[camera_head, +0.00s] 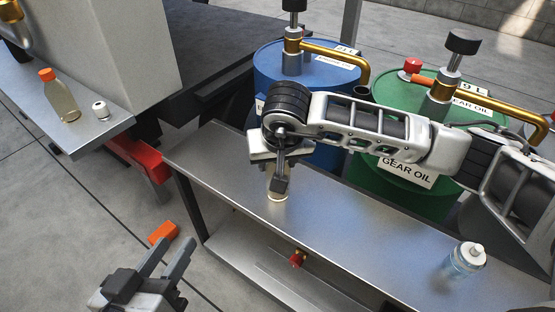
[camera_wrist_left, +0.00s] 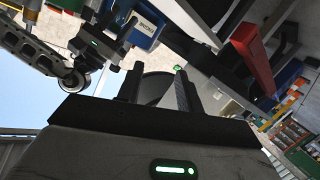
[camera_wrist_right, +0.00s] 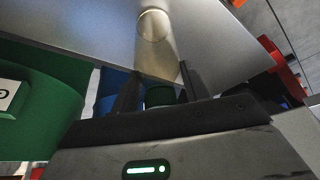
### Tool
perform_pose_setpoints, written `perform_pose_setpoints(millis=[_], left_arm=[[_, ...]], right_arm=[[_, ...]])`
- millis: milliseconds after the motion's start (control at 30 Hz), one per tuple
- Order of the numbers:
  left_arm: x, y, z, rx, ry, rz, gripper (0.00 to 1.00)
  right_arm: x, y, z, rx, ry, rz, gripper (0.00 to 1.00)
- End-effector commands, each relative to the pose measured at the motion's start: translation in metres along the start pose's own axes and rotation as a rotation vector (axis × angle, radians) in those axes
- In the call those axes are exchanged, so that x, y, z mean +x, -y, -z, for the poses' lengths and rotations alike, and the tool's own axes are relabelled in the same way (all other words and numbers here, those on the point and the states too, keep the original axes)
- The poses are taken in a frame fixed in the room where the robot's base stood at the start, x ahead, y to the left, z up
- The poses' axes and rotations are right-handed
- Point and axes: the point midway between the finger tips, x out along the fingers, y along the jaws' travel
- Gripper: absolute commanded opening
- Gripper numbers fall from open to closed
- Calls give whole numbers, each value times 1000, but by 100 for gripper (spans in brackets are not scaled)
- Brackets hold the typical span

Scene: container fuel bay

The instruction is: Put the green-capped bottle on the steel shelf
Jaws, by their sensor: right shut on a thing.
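The bottle's body is mostly hidden in the head view. I cannot tell whether its base touches the bench. My left gripper (camera_head: 165,265) is open and empty, low over the floor; its fingers also stand apart in the left wrist view (camera_wrist_left: 158,88). A second steel shelf (camera_head: 95,122) stands at the left.
An orange-capped bottle (camera_head: 60,95) and a small white item (camera_head: 100,108) stand on the left shelf. A white-capped bottle (camera_head: 466,261) stands at the bench's right. Blue (camera_head: 325,70) and green (camera_head: 400,195) drums stand behind. An orange block (camera_head: 162,233) lies on the floor.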

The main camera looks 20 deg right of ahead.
Motion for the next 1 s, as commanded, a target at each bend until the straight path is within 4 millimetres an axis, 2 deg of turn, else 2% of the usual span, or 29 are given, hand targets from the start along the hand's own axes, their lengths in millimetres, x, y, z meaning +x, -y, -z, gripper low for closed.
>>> perform_pose_setpoints(millis=[33,100,367,500,567,733,1000], left_arm=[[0,0,-2,-7,-2,-3,36],[0,0,0,-8,-2,-3,36],[-1,-1,1,-7,-4,-3,36],[-2,-2,6,10,-2,4,36],[-2,-2,7,19,1,9,36],[-4,1,6,56,29,33,36],[-8,7,-9,107,101,62,36]], right_arm=[[2,0,-1,0,0,0,48],[1,0,0,0,0,0,67],[1,0,0,0,1,0,67],[-7,0,2,-1,-1,0,67],[-16,0,2,-1,-2,1,67],[-53,0,4,-3,-5,1,67],[-105,0,2,-1,-3,1,67]])
